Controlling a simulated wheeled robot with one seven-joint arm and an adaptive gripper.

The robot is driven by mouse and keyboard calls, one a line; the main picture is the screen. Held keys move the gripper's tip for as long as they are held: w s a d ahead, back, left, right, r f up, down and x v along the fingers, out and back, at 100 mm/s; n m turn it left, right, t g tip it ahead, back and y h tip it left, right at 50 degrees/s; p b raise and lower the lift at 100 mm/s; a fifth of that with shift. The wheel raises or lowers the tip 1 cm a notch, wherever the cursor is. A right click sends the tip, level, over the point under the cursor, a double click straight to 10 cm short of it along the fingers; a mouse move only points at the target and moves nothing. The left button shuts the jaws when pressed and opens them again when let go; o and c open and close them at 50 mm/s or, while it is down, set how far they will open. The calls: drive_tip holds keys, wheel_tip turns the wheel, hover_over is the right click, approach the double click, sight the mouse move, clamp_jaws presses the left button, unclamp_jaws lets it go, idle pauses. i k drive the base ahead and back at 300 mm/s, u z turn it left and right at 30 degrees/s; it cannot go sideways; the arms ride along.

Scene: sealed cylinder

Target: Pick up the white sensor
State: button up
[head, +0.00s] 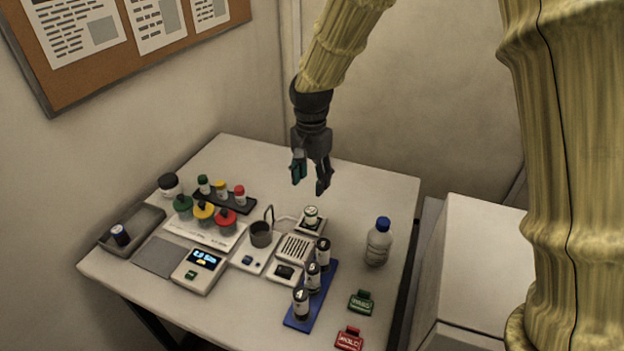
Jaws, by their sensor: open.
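My gripper (310,184) hangs open and empty above the back middle of the white table, with its fingers pointing down. No single thing is plainly marked as the white sensor. A small white box with a slotted top (295,247) sits mid-table, below my gripper in the picture. A white meter with a lit blue display (201,264) lies further left. I cannot tell which of these is the sensor. My gripper appears apart from all of them.
A blue rack (296,322) holds black-and-white cylinders. A blue-capped bottle (378,246) stands right, with green (361,301) and red (349,339) tags in front. A dark cup (261,234), capped bottles (221,190) and a grey tray (146,222) are left. The back right tabletop is clear.

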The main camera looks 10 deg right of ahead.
sight(312, 281)
drive_tip(key=k, duration=1.5)
